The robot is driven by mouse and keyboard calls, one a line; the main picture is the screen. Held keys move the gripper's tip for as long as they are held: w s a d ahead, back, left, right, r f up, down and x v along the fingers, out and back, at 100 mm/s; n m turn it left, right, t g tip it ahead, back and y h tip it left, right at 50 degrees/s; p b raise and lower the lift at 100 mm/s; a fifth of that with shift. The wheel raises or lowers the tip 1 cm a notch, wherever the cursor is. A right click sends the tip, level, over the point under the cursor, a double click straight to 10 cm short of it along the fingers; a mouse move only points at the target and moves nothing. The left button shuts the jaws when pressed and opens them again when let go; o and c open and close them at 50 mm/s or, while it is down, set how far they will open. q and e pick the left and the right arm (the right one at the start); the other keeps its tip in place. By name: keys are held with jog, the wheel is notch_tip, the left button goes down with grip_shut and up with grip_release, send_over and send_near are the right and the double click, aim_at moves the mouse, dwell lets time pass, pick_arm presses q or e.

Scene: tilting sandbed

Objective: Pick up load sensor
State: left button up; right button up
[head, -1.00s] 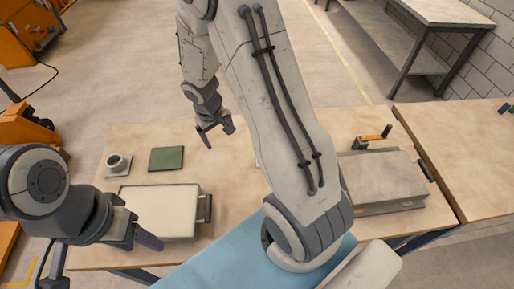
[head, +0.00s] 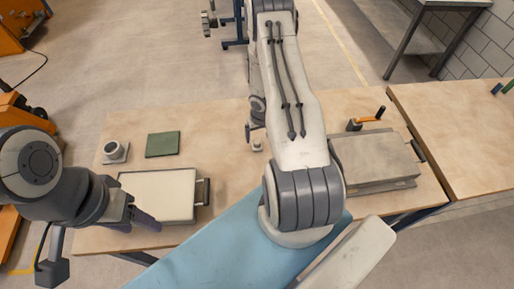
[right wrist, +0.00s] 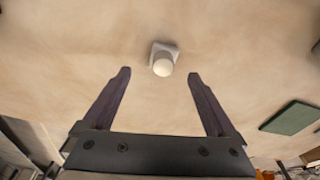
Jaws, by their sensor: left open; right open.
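A small pale round-topped piece on a square base, likely the load sensor (right wrist: 162,61), lies on the wooden table; in the head view the sensor (head: 257,146) shows just right of my right gripper. My right gripper (head: 248,138) hangs near it, partly hidden by my arm. In the right wrist view my right gripper (right wrist: 158,82) is open and empty, with the sensor beyond and between its fingertips, apart from both. My left gripper (head: 143,222) is open over the front left of the table, by the pale tray.
The pale tray (head: 158,175) with a side handle sits at left. Behind it are a green plate (head: 163,144) and a round grey cup-like piece on a square base (head: 115,151). A grey box (head: 375,157) with an orange crank (head: 369,119) is at right. Bare table lies around the sensor.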

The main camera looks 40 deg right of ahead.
aim_at(257, 142)
jog(key=f+b, duration=0.2)
jog(key=f, duration=0.1)
jog(key=f+b, duration=0.2)
jog(key=shift+w+a+f, duration=0.1)
jog(key=shift+w, duration=0.15)
grip_shut()
